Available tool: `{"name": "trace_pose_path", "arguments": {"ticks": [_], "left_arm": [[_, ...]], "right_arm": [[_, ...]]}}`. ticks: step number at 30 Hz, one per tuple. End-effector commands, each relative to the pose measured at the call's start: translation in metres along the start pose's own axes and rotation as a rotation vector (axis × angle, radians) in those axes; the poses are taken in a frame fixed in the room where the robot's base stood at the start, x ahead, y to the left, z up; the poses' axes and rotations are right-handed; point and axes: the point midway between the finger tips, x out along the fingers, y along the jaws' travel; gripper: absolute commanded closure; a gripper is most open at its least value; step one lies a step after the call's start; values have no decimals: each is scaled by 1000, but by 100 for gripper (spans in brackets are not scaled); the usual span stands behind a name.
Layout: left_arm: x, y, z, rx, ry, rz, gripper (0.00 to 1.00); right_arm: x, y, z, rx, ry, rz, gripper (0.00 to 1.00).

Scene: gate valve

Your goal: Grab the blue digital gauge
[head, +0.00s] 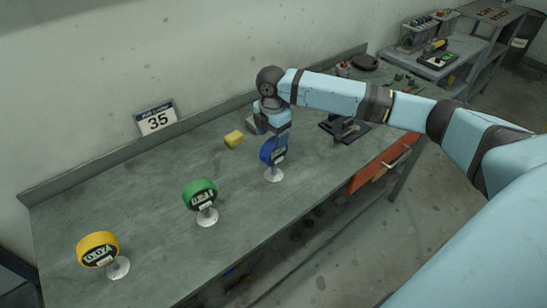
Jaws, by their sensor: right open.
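The blue digital gauge (268,153) stands upright on the workbench on a white round foot (274,175). Its dark display faces the front edge of the bench. My right gripper (275,136) points down from the wrist right at the top of the blue gauge and overlaps its upper right part. The gripper is open; whether the fingers touch the gauge, or stand around it, I cannot tell. The gripper hides part of the gauge's top. My left gripper is out of view.
A green gauge (199,192) and a yellow gauge (97,246) stand to the left on the bench (150,215). A yellow sponge-like block (234,139) lies behind the blue gauge. A dark tool (345,129) is to the right. A "35" sign (157,119) is at the wall.

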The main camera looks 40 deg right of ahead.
Motion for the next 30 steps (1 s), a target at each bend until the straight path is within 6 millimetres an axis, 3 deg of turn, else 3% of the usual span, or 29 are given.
{"name": "trace_pose_path", "arguments": {"ticks": [10, 19, 20, 28, 30], "left_arm": [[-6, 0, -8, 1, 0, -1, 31], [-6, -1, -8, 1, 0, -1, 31], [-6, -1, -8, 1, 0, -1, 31], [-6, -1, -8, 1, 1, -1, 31], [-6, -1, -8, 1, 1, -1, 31]], "right_arm": [[45, -5, 2, 0, 0, -2, 31], [52, -4, 2, -1, 0, 0, 31], [52, -4, 2, -1, 0, 0, 33], [52, -4, 2, 0, 0, 0, 95], [51, -4, 2, 0, 0, 1, 96]]}}
